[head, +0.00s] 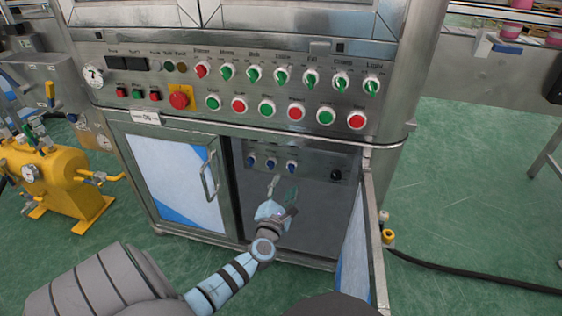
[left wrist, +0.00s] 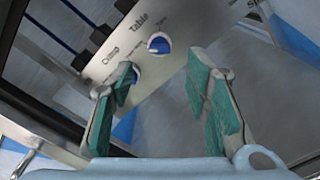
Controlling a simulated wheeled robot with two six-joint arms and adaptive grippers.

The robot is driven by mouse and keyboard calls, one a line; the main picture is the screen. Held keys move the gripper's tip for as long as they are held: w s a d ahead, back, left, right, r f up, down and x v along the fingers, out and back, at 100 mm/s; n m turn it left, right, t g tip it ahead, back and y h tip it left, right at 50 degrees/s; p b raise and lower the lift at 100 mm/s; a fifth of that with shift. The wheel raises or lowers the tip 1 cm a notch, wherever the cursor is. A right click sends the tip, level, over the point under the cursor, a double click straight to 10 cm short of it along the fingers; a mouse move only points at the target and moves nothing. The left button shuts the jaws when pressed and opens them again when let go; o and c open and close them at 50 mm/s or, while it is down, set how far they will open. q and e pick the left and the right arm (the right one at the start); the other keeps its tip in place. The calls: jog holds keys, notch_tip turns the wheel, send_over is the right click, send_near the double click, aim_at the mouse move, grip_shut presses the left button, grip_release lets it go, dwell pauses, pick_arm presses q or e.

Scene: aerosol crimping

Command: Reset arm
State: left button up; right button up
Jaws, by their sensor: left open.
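My left gripper (head: 281,190) reaches into the open lower cabinet (head: 320,215) of the steel machine, just below a row of blue knobs (head: 270,163). In the left wrist view the gripper (left wrist: 165,88) is open, its teal finger pads spread with nothing between them. Beyond the fingers is a metal panel (left wrist: 120,50) with a "Table" label and a blue knob (left wrist: 159,44). Another blue knob is partly hidden behind the left finger. I cannot tell whether a finger touches it. My right gripper is not in view.
The cabinet's right door (head: 357,250) stands open towards me, and the left door (head: 178,180) is shut. Above is a control panel with a red emergency button (head: 180,98). A yellow tank (head: 62,178) stands left. A black hose (head: 470,275) crosses the green floor at right.

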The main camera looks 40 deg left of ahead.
pick_arm(q)
jog(key=v, duration=0.4)
jog(key=shift+s+d, duration=0.2)
jog(key=shift+s, duration=0.15)
